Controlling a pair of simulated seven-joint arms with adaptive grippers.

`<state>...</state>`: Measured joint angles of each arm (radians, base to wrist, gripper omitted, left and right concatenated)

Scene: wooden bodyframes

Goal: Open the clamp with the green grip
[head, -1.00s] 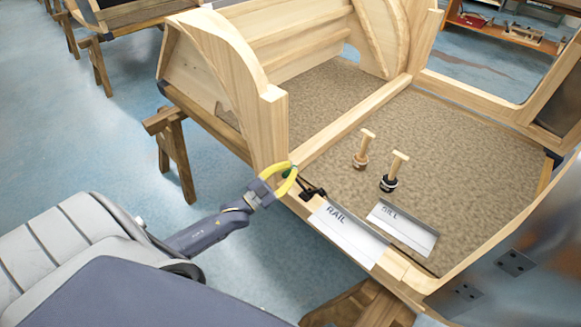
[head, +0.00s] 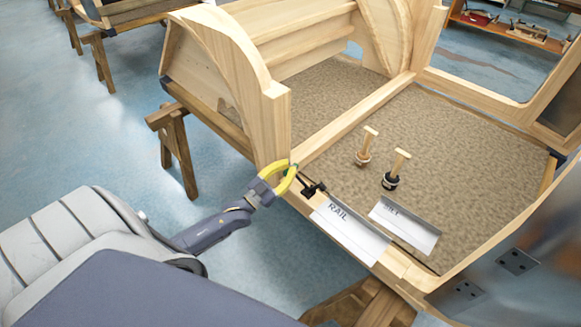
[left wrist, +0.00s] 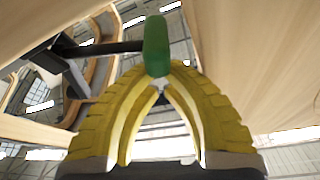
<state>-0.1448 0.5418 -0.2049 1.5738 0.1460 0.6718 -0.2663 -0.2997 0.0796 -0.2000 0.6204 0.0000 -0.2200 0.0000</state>
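My left gripper (head: 288,172), with yellow fingers, is at the corner of the wooden frame. The clamp's green grip (head: 292,168) shows as a small green spot at the fingertips. In the left wrist view the green grip (left wrist: 156,46) stands upright at the fingertips (left wrist: 160,82), which close together around its lower end. The clamp's black body (head: 313,189) sits on the frame's front rail, just right of the fingers. A black bar (left wrist: 103,47) runs left from the grip in the left wrist view. My right gripper does not show.
A RAIL label (head: 350,232) lies on the front rail, with a second label (head: 405,226) behind it. Two wooden-handled tools (head: 367,146) (head: 396,170) stand on the brown floor panel. A tall curved wooden side (head: 272,125) rises close behind my left gripper.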

